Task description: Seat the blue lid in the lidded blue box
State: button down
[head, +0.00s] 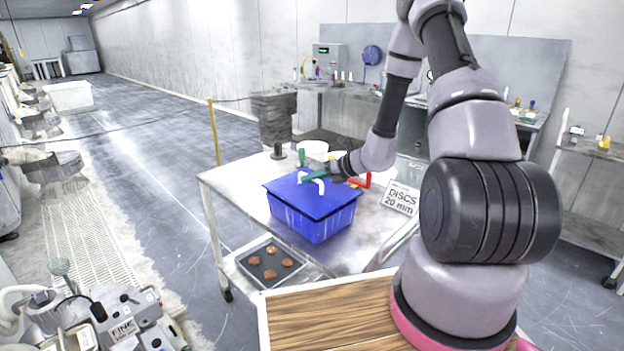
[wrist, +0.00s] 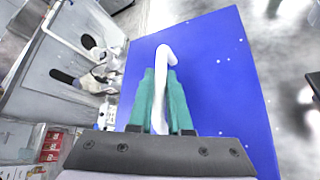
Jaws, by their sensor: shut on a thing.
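The blue lid (head: 297,198) is a flat blue plate with a white handle (head: 315,183) on top. In the head view it lies over the top of the blue box (head: 318,228) and looks slightly askew, overhanging the box at the left. Whether it is fully seated cannot be told. My gripper (head: 304,177) has green fingers, shut on the white handle above the lid. In the wrist view the lid (wrist: 215,70) fills the middle and the fingers (wrist: 160,95) stand on either side of the handle (wrist: 164,60). The box is hidden beneath the lid there.
The box stands on a grey metal table (head: 238,180). A sign reading DISCS 20 mm (head: 401,198), a red object (head: 363,180) and a white round container (head: 314,149) are near it. A tray of copper discs (head: 270,263) sits lower in front. A wooden surface (head: 335,318) is close to me.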

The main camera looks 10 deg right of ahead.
aim_at(338, 193)
jog(key=shift+f, duration=0.95)
jog(key=c, duration=0.8)
grip_release()
jog(key=shift+o, duration=0.2)
jog(key=shift+n+g, duration=0.3)
jog(key=shift+n, duration=0.1)
jog(key=v, duration=1)
jog(key=shift+w+d+f, duration=0.2)
jog(key=shift+d, duration=0.1)
jog(key=shift+s+d+r+y, duration=0.2)
jog(key=shift+s+d+y, duration=0.05)
jog(key=shift+s+y, duration=0.05)
